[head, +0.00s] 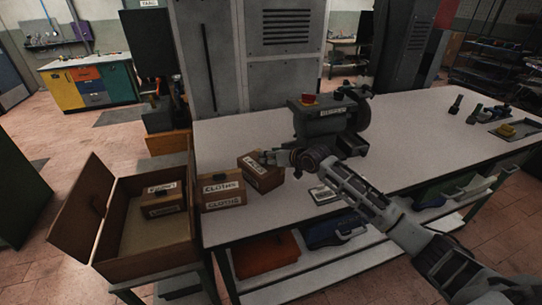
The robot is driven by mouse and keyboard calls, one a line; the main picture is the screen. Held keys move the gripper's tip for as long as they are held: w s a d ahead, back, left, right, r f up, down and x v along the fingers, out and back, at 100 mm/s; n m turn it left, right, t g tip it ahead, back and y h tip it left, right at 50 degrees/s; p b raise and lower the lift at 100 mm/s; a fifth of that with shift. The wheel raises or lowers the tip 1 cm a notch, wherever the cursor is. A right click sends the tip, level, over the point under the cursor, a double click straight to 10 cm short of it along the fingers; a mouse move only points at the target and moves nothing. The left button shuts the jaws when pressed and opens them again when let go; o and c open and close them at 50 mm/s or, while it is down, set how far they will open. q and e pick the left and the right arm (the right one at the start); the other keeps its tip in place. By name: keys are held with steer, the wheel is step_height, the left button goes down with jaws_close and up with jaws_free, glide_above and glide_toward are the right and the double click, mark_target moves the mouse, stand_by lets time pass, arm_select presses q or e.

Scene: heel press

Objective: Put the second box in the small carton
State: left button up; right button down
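The small carton (119,263) is an open brown box on a stand at the left, with its left flap (75,215) folded outward. A brown labelled box (164,199) stands inside it. A second brown box (223,192), labelled CLOTHS, is at the table's left edge, just right of the carton. A third brown labelled box (260,178) is right of that and looks turned at an angle. My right gripper (268,158) reaches in from the right to this third box's top. Its fingertips are too small to tell whether they grip. My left gripper is out of view.
The white table (410,130) carries a grey bench machine (330,116) with a red top, just behind my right gripper. Tools and a tray with a yellow item (505,130) lie at the far right. The table's right middle is clear.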

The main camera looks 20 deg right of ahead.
steer(key=c, duration=0.6)
jaws_free()
steer(key=shift+s+d, duration=0.1)
steer(key=shift+s, duration=0.05)
steer(key=shift+b+v, duration=0.65)
steer(key=shift+v, duration=5.2)
